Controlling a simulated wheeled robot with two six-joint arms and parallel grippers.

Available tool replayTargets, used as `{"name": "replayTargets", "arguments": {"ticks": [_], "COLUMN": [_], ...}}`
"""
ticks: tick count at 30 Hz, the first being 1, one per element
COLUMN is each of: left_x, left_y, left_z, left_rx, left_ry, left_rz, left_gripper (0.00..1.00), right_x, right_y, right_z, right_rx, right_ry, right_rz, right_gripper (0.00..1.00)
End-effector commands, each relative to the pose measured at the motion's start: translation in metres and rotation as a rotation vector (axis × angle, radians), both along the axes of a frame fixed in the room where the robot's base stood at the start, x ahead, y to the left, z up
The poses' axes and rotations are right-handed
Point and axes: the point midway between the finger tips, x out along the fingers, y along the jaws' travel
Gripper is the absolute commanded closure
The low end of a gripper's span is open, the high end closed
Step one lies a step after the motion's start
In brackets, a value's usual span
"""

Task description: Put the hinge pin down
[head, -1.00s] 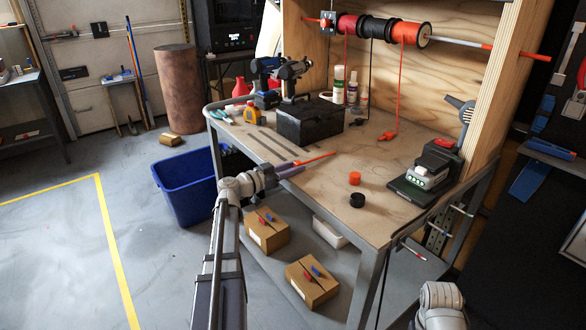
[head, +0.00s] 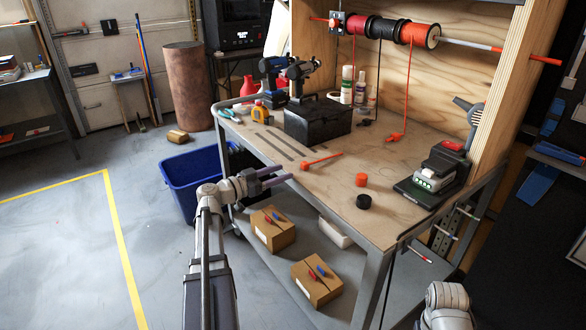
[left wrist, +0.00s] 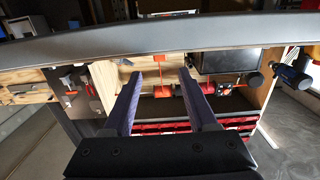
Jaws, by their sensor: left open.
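The hinge pin, an orange-red rod with a thicker left end (head: 322,160), lies on the wooden bench top (head: 345,190), near its left front edge. My left gripper (head: 284,176) is apart from the pin, to its lower left, at the bench's front edge. It is empty. In the left wrist view its two purple-grey fingers (left wrist: 172,85) stand apart with nothing held between them. My right gripper is not seen; only a grey part of the right arm shows at the bottom right of the head view.
A black toolbox (head: 318,122) and two drills stand behind the pin. An orange cap (head: 361,180) and a black cap (head: 364,201) lie to its right. A blue bin (head: 190,180) is left of the bench. Two cardboard boxes sit on the lower shelf.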

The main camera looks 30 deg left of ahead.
Motion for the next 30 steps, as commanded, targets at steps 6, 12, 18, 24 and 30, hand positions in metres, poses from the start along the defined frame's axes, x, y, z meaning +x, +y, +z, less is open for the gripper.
{"name": "replayTargets", "arguments": {"ticks": [6, 12, 18, 24, 30], "left_x": [-0.029, -0.037, -0.037, -0.037, -0.037], "left_y": [0.012, 0.016, 0.016, 0.016, 0.015], "left_z": [0.001, 0.001, 0.001, 0.001, 0.001], "left_rx": [0.000, 0.000, 0.000, 0.000, 0.000], "left_ry": [0.000, 0.000, 0.000, 0.000, 0.000], "left_rz": [0.002, 0.001, 0.000, 0.000, 0.000], "left_gripper": [0.42, 0.42, 0.42, 0.42, 0.42], "right_x": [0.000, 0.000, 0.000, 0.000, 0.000], "right_y": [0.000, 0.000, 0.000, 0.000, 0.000], "right_z": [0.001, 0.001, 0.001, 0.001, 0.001], "right_rx": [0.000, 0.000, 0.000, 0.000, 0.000], "right_ry": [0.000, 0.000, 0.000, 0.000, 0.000], "right_rz": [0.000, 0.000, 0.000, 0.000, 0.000], "right_gripper": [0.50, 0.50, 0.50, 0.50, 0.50]}}
